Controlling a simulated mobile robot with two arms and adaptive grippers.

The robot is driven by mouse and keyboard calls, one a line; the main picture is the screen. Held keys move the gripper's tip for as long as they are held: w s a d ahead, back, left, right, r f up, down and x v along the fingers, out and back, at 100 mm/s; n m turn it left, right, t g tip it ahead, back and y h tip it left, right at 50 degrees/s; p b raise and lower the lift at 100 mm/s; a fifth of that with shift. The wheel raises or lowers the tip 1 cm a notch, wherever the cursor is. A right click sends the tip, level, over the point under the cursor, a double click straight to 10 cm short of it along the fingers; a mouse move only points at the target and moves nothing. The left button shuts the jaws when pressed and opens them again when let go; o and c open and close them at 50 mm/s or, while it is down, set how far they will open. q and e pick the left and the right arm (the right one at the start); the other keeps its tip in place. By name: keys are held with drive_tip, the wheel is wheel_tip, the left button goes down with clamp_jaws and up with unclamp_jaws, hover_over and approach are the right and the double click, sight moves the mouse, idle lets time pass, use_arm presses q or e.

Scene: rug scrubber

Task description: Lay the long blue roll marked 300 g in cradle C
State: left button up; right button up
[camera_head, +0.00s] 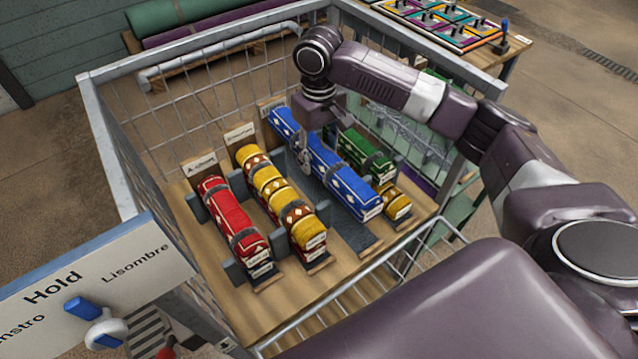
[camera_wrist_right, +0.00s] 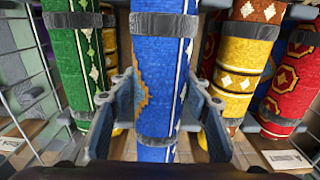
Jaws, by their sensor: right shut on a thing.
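The long blue roll (camera_head: 338,180), with white and tan patterning and dark straps, is in my right gripper (camera_head: 305,157). In the wrist view the two fingers (camera_wrist_right: 160,95) stand on either side of the blue roll (camera_wrist_right: 158,60), shut on it. The roll runs lengthwise over the third, dark cradle (camera_head: 352,236), between the yellow and green rolls. Its near end appears raised above the cradle's near end. The label on its end is too small to read. Cradle C's sign is mostly hidden behind the roll. My left gripper is not in view.
A red roll (camera_head: 229,213) lies in the first cradle at left, and yellow-brown rolls (camera_head: 268,184) in the second. A green roll (camera_head: 365,152) and a short yellow roll (camera_head: 397,204) lie close on the right. A metal mesh cage (camera_head: 105,150) surrounds the wooden deck.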

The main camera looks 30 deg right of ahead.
sight(319, 192)
wheel_tip(319, 192, down, 10)
drive_tip(key=shift+f, duration=0.1)
idle(0.4)
drive_tip(key=o, duration=1.4)
drive_tip(key=shift+f, duration=0.1)
wheel_tip(319, 192, up, 12)
drive_tip(key=shift+r, duration=0.15)
drive_tip(key=shift+s, duration=0.1)
